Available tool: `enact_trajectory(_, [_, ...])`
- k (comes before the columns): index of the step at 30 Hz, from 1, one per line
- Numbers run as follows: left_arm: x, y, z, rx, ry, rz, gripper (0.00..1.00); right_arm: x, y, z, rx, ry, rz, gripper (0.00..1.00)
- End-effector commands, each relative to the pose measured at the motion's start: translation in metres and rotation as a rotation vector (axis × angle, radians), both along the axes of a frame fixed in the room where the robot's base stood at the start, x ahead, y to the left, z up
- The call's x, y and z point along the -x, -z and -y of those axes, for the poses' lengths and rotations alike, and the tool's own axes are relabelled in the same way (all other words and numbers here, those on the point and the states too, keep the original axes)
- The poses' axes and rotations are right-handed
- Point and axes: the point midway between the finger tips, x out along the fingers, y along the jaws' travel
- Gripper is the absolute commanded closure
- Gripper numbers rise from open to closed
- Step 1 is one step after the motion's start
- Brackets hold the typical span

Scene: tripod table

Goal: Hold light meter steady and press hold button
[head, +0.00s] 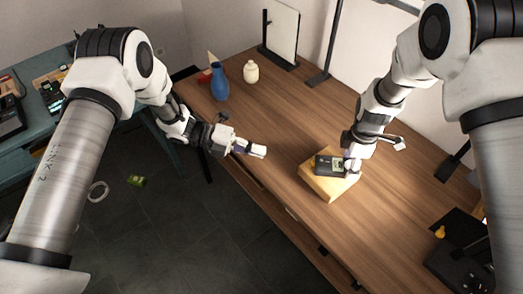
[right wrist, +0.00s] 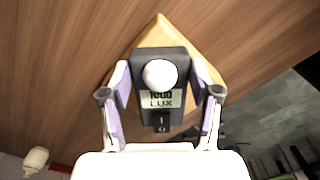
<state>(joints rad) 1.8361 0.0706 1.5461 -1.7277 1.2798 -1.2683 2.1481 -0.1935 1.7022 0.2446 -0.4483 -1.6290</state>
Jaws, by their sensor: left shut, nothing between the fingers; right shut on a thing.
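The light meter (head: 328,167) is a dark grey box lying on a yellow wooden block (head: 328,188) on the table. In the right wrist view the light meter (right wrist: 160,112) shows a white dome, a display reading LUX and a small dark control below it. My right gripper (head: 350,166) is shut on the meter, with one finger on each side (right wrist: 160,85). My left gripper (head: 258,151) is shut and empty, apart from the meter, to its left near the table's front edge. I cannot tell which control is the hold button.
The wooden table (head: 275,115) is clear between the grippers. A blue vase (head: 219,82) and a cream jar (head: 251,72) stand at the back left. A white panel (head: 283,33) stands behind. Dark equipment (head: 458,262) lies at the right.

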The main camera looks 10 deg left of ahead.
Motion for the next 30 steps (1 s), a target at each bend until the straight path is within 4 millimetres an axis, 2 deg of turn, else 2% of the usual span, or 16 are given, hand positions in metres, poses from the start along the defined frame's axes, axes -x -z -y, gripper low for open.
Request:
enact_trajectory(1, [0.0, 0.0, 0.0, 0.0, 0.0, 0.0, 1.0, 0.0, 0.001, 0.0, 0.0, 0.0, -0.001, 0.78])
enact_trajectory(2, [0.0, 0.0, 0.0, 0.0, 0.0, 0.0, 1.0, 0.0, 0.001, 0.0, 0.0, 0.0, -0.001, 0.31])
enact_trajectory(3, [0.0, 0.0, 0.0, 0.0, 0.0, 0.0, 1.0, 0.0, 0.001, 0.0, 0.0, 0.0, -0.001, 0.17])
enact_trajectory(4, [0.0, 0.0, 0.0, 0.0, 0.0, 0.0, 1.0, 0.0, 0.001, 0.0, 0.0, 0.0, -0.001, 0.09])
enact_trajectory(13, [0.0, 0.0, 0.0, 0.0, 0.0, 0.0, 1.0, 0.0, 0.0, 0.0, 0.0, 0.0, -0.001, 0.09])
enact_trajectory(17, [0.0, 0.0, 0.0, 0.0, 0.0, 0.0, 1.0, -0.001, -0.009, 0.0, 0.0, 0.0, 0.002, 0.09])
enact_trajectory(20, [0.0, 0.0, 0.0, 0.0, 0.0, 0.0, 1.0, -0.001, -0.028, 0.0, 0.001, -0.001, 0.003, 0.09])
enact_trajectory(27, [0.0, 0.0, 0.0, 0.0, 0.0, 0.0, 1.0, -0.001, -0.09, 0.0, 0.0, 0.0, 0.003, 0.09])
enact_trajectory(30, [0.0, 0.0, 0.0, 0.0, 0.0, 0.0, 1.0, -0.001, -0.108, 0.0, 0.0, 0.0, 0.002, 0.09])
